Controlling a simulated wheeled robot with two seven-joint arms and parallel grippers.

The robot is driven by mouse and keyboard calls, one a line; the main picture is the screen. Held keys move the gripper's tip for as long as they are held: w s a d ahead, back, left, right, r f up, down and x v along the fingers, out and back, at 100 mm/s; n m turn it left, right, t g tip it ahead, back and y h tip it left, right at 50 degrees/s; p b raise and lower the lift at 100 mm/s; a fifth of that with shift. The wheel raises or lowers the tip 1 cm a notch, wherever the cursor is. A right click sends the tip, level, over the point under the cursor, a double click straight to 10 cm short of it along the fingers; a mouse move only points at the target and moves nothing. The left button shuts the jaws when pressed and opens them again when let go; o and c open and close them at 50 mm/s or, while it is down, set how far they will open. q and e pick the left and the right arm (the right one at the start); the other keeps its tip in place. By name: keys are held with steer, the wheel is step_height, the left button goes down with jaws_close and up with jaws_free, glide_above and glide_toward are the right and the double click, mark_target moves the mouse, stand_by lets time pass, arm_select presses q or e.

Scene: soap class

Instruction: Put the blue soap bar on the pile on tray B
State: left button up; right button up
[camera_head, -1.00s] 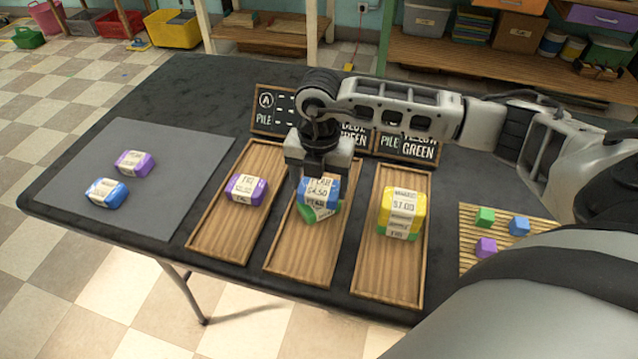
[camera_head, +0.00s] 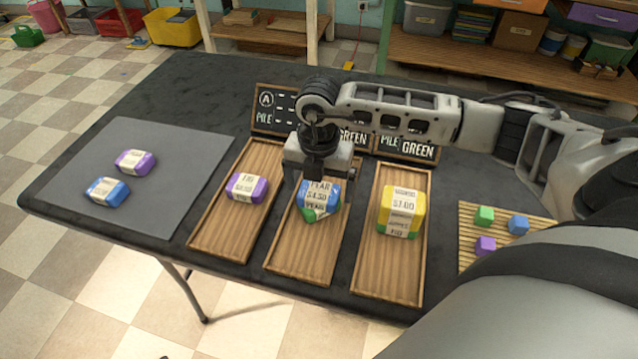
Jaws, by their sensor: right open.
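A blue soap bar (camera_head: 331,194) with a white price label lies on top of a green soap bar (camera_head: 308,214) on the middle tray (camera_head: 305,257). The blue bar mostly covers the green one and looks slightly turned against it. My right gripper (camera_head: 318,182) is open, pointing down right over the blue bar at its far side; its fingertips are partly hidden, and I cannot tell whether they touch the bar. Another blue soap bar (camera_head: 107,192) lies on the grey mat (camera_head: 150,210) at the left. My left gripper is not in view.
A purple soap bar (camera_head: 246,187) lies on the left tray (camera_head: 225,235). A yellow bar (camera_head: 389,206) sits on a green one on the right tray (camera_head: 388,275). Another purple bar (camera_head: 135,162) is on the mat. Chalkboard signs (camera_head: 265,110) stand behind the trays. Small cubes (camera_head: 518,226) lie at right.

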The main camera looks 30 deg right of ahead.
mark_target(319, 191)
step_height(319, 191, up, 12)
steer(key=shift+f, duration=0.15)
stand_by(0.7)
